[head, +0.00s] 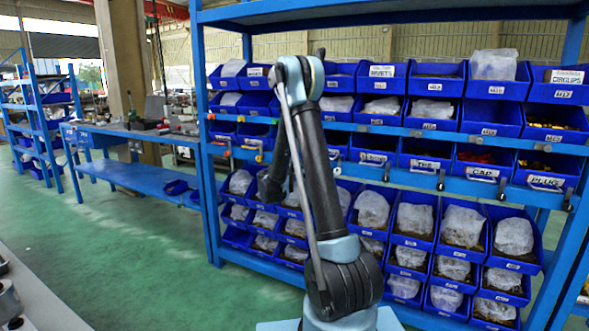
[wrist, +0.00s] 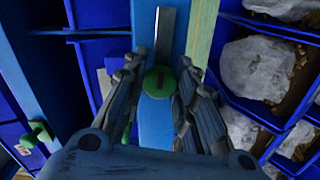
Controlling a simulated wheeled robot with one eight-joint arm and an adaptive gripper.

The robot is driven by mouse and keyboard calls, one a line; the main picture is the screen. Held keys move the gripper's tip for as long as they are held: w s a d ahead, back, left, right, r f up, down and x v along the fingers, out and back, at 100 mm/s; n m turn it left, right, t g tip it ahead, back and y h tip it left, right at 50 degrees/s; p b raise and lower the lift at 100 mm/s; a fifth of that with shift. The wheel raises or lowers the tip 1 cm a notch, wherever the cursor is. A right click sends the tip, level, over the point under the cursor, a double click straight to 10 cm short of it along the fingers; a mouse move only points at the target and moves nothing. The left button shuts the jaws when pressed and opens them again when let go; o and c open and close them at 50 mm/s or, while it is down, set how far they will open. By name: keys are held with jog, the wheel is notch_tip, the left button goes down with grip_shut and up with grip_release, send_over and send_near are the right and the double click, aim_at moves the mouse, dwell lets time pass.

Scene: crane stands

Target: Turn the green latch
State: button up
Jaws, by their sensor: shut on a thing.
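In the wrist view, a green latch (wrist: 158,82) with a round green face sits on the blue rack beam (wrist: 150,125), between the fingers of my gripper (wrist: 160,70). A finger lies close on each side of it, and my gripper is shut on it. A grey metal strip (wrist: 165,38) runs up from the green face. The fingers hide the latch's sides. In the head view my gripper is hard to make out behind my arm, and I cannot pick out the held latch there.
A second green knob (wrist: 38,135) stands at the left in the wrist view. Blue bins (wrist: 265,70) with bagged parts lie close on the right. In the head view, the blue rack (head: 400,130) carries black-handled latches (head: 440,181) along its beam. Green floor (head: 130,240) is clear at left.

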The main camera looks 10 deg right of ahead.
jog(key=shift+a+f+m, duration=0.1)
jog(key=shift+m, duration=0.3)
jog(key=o, duration=1.1)
jog(key=v, duration=1.2)
